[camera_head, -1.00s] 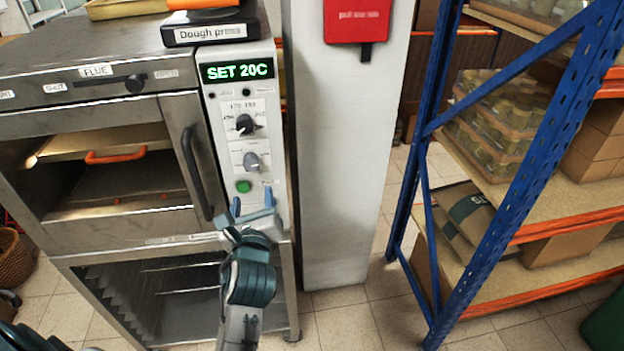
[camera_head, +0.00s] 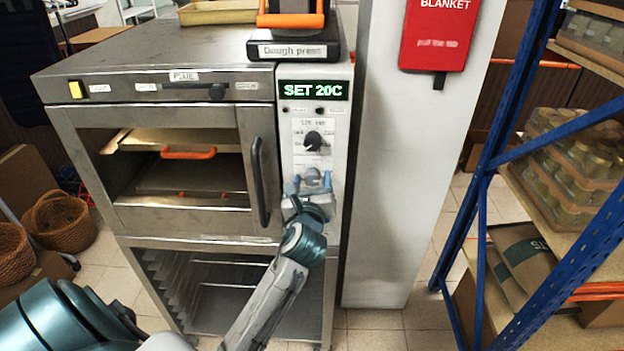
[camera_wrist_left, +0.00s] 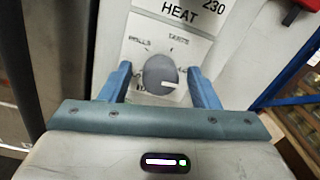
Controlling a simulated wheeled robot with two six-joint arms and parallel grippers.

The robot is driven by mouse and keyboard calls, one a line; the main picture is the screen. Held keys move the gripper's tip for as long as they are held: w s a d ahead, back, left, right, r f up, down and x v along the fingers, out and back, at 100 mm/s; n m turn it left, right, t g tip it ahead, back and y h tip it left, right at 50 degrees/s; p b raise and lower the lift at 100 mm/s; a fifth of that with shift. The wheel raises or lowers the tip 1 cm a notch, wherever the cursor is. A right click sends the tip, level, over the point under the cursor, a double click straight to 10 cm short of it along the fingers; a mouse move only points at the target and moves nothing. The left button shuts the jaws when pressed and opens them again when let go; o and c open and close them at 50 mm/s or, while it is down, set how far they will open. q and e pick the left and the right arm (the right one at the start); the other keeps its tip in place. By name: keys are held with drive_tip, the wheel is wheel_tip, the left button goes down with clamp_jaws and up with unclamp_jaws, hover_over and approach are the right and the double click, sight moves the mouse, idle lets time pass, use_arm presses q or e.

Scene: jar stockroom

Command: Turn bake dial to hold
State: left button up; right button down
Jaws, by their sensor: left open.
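The bake dial (camera_head: 312,176) is a round grey knob low on the oven's control panel (camera_head: 340,120). In the wrist view the bake dial (camera_wrist_left: 160,74) has a white pointer mark aimed to the right. Labels "ROLLS" at upper left and "TARTS" at upper right can be read around it; a lower-left label is partly hidden. My left gripper (camera_head: 312,183) is open in front of the dial. In the wrist view the blue fingers of my left gripper (camera_wrist_left: 160,78) stand on either side of the knob, with a gap visible. My right gripper is not in view.
A black dial (camera_head: 313,141) sits just above, under a green display (camera_head: 314,90) reading "SET 20C". The oven door handle (camera_head: 260,182) is close on the left. A pale column (camera_head: 400,180) stands right of the oven, then a blue rack (camera_head: 482,180).

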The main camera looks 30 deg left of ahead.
use_arm(q)
drive_tip(key=shift+c, duration=0.5)
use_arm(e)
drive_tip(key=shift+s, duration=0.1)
use_arm(q)
drive_tip(key=c, duration=0.9)
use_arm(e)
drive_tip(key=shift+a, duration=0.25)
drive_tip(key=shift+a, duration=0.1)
